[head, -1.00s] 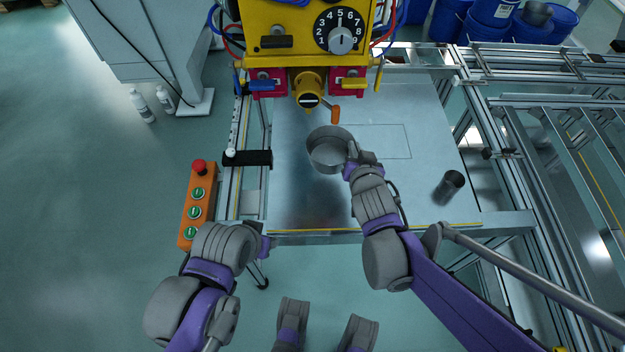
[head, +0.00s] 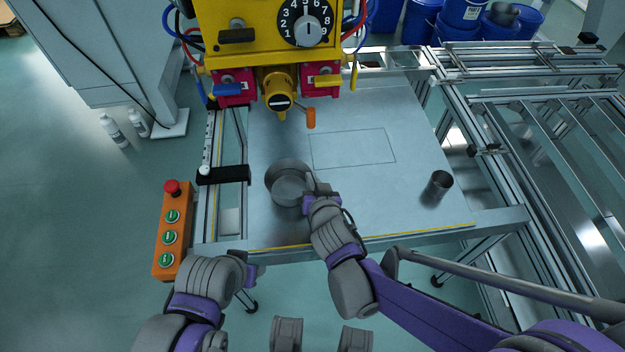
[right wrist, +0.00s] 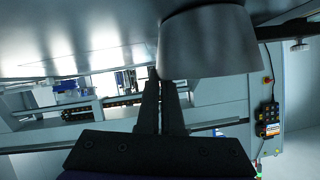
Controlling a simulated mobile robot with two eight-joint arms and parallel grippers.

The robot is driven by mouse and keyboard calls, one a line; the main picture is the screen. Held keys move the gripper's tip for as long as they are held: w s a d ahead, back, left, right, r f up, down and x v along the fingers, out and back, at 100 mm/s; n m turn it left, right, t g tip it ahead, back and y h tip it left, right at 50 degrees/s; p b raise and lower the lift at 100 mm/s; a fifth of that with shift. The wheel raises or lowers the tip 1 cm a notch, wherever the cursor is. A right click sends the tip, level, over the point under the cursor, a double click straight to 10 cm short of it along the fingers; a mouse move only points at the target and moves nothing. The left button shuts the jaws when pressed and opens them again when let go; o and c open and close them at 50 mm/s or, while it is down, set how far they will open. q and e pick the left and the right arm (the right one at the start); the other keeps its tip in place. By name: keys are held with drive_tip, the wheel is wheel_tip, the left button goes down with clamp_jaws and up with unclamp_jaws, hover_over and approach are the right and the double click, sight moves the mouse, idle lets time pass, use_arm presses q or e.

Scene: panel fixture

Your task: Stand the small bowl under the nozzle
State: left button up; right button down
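The small bowl (head: 287,184) is a round grey metal bowl, upright over the near left part of the metal table. In the head view it appears nearer to me than the nozzle (head: 279,101), a yellow spout under the yellow machine, so it is not beneath it. My right gripper (head: 312,193) is at the bowl's right side, its fingers close together on the wall. The bowl also shows beside the fingertips in the right wrist view (right wrist: 208,45). I cannot tell whether the bowl touches the table. My left arm shows at lower left; its fingers are hidden.
A dark metal cup (head: 437,188) stands on the right of the table (head: 390,205). An orange handle (head: 311,117) hangs beside the nozzle. A black bracket (head: 224,175) juts over the left edge, near an orange button box (head: 171,232). The outlined rectangle is bare.

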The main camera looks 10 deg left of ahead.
drive_tip(key=shift+r, duration=0.1)
drive_tip(key=c, duration=1.5)
unclamp_jaws()
drive_tip(key=shift+f, duration=0.2)
drive_tip(key=o, duration=0.4)
drive_tip(key=shift+o, duration=0.2)
drive_tip(key=shift+r, duration=0.25)
drive_tip(key=p+v, duration=0.4)
drive_tip(key=v, duration=0.8)
